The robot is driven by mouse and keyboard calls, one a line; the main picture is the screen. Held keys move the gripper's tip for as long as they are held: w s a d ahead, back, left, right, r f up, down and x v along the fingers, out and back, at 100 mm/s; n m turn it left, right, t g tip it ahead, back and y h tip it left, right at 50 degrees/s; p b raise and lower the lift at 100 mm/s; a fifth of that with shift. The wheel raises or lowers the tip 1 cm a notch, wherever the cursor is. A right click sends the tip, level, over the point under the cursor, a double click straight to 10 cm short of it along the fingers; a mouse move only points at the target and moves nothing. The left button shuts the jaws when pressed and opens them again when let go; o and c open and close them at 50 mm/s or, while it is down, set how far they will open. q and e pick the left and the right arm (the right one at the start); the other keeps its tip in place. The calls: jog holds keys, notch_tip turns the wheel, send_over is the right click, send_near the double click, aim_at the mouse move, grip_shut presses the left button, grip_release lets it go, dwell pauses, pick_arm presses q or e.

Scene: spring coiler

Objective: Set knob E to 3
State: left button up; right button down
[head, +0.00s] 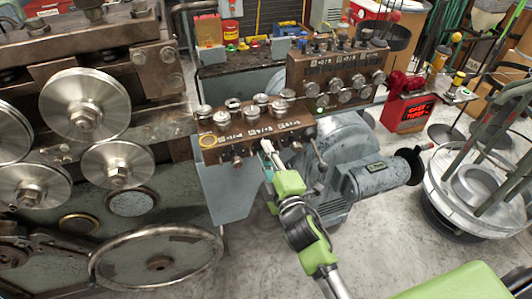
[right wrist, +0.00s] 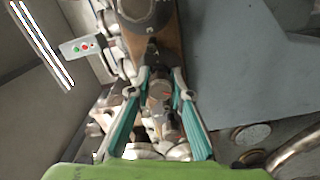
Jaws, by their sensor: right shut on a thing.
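A brown control panel (head: 225,143) with several silver knobs on top and small dark knobs along its front edge stands at the middle of the head view. Its lettering is too small to read, so I cannot tell which knob is E or its setting. My right gripper (head: 267,150) reaches the panel's front edge from below right. In the right wrist view its teal fingers (right wrist: 160,80) are closed around a small knob (right wrist: 158,92), mostly hidden between them. My left gripper is not in view.
A second knob panel (head: 335,72) stands behind to the right. Large metal rollers (head: 84,104) and a handwheel (head: 157,262) are at the left. A grey motor (head: 375,181) sits right of my right gripper.

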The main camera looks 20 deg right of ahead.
jog(key=m+p, duration=0.1)
jog(key=m, duration=0.4)
jog(key=shift+m, duration=0.3)
jog(key=m+p, duration=0.1)
jog(key=m, duration=0.2)
jog(key=shift+d, duration=0.1)
jog(key=shift+m+p, duration=0.45)
jog(key=shift+m, duration=1.35)
jog(key=c, duration=2.1)
grip_release()
jog(key=s, duration=1.2)
jog(key=shift+d, duration=0.2)
